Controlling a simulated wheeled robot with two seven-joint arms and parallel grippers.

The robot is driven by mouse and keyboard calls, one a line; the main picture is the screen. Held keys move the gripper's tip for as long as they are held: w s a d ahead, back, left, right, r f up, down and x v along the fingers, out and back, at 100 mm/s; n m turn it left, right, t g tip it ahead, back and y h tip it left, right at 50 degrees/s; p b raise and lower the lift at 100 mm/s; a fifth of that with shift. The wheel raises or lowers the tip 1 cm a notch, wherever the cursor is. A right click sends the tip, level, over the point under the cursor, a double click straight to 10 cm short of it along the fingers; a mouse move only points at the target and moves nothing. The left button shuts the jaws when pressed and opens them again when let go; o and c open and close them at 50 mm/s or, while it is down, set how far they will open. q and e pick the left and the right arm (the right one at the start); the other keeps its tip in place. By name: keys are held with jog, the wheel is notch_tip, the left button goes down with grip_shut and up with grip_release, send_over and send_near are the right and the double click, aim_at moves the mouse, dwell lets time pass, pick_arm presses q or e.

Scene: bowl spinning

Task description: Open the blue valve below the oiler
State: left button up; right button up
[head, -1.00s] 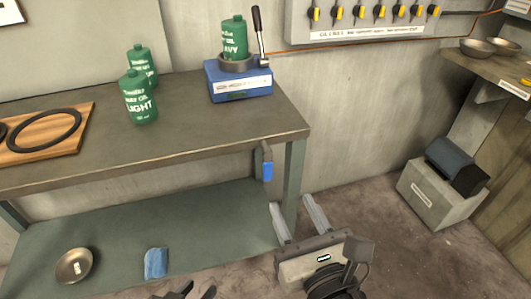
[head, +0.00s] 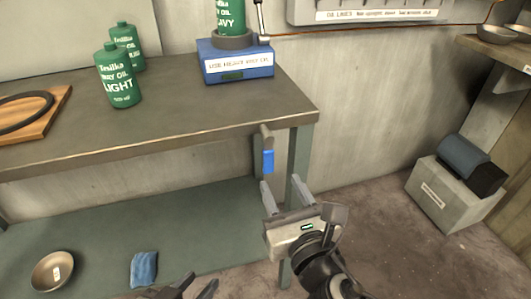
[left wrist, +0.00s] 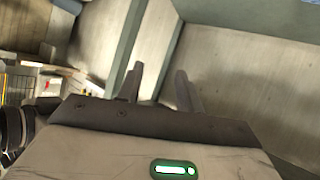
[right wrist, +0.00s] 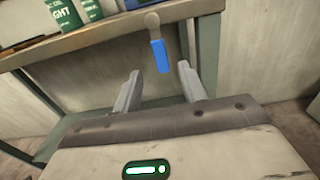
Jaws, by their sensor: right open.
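The blue valve handle (head: 268,161) hangs straight down from a grey fitting at the front edge of the bench, near its right leg. It also shows in the right wrist view (right wrist: 161,56), ahead of and between the fingers. The blue oiler (head: 235,62) stands on the bench top above it, with a green oil bottle (head: 230,17) on it. My right gripper (head: 284,187) is open and empty, just below and in front of the handle, apart from it. My left gripper (head: 197,285) is low at the bottom of the head view; its fingers (left wrist: 160,85) are apart with nothing between them.
The bench's right leg (head: 298,165) stands close beside my right gripper. Green bottles (head: 119,80) and a wooden board (head: 40,120) are on the bench. The lower shelf (head: 100,225) holds a bowl (head: 52,271) and a blue cloth (head: 144,268). A concrete block (head: 440,205) sits at the right.

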aim_at(269, 161)
jog(key=b+x, duration=0.1)
jog(key=x, duration=0.8)
jog(key=shift+w+f, duration=0.1)
jog(key=shift+w, duration=0.2)
jog(key=shift+w+a, duration=0.2)
jog(key=shift+w, duration=0.2)
pick_arm(q)
jog(key=shift+w+d+f, duration=0.1)
jog(key=shift+w+f, duration=0.05)
jog(key=shift+f, duration=0.45)
jog(key=shift+w+d+f, duration=0.1)
jog(key=shift+f, duration=0.45)
pick_arm(e)
grip_shut()
